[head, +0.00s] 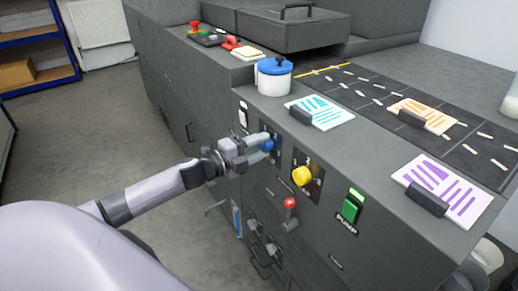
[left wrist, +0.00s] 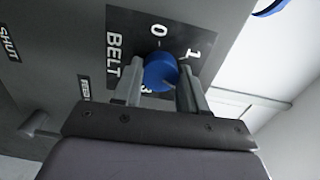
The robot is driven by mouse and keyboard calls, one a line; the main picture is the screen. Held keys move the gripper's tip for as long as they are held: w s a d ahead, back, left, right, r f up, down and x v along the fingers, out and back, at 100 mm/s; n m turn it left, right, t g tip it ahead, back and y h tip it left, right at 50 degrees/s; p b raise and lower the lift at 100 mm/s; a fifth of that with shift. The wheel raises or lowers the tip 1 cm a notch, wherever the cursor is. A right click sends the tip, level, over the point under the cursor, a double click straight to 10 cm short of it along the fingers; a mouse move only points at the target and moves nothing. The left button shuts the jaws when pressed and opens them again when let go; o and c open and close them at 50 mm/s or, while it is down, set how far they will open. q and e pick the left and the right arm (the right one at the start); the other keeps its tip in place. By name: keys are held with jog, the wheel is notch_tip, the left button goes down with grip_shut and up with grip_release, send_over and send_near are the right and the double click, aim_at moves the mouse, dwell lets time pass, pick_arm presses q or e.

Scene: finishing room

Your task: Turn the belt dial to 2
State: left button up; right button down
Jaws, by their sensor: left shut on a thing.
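The belt dial is a blue knob (head: 268,145) on the front panel of the grey machine. In the left wrist view the blue dial (left wrist: 160,70) sits on a dark plate (left wrist: 180,35) marked BELT. The figures 0 and 1 are readable, and a part-hidden figure that looks like a 3 shows below the dial. My left gripper (head: 264,147) is shut on the dial, one finger on each side of it. No 2 can be seen, and I cannot tell which figure the dial points to.
A yellow dial (head: 302,176) is close to the right of the gripper. A red-tipped lever (head: 290,203) and a green PUMP switch (head: 352,206) are lower right. A white pot with a blue lid (head: 274,76) and several printed cards stand on the machine top. Floor at left is clear.

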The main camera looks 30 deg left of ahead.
aim_at(262, 147)
pick_arm(q)
jog(key=shift+m, duration=1)
jog(key=o, duration=1.1)
jog(key=shift+c, duration=0.2)
jog(key=shift+s, duration=0.1)
jog(key=b+v, duration=0.1)
jog(key=v, duration=0.3)
jog(key=shift+s+a, duration=0.1)
jog(key=shift+s, duration=0.3)
jog(key=shift+v, duration=1.1)
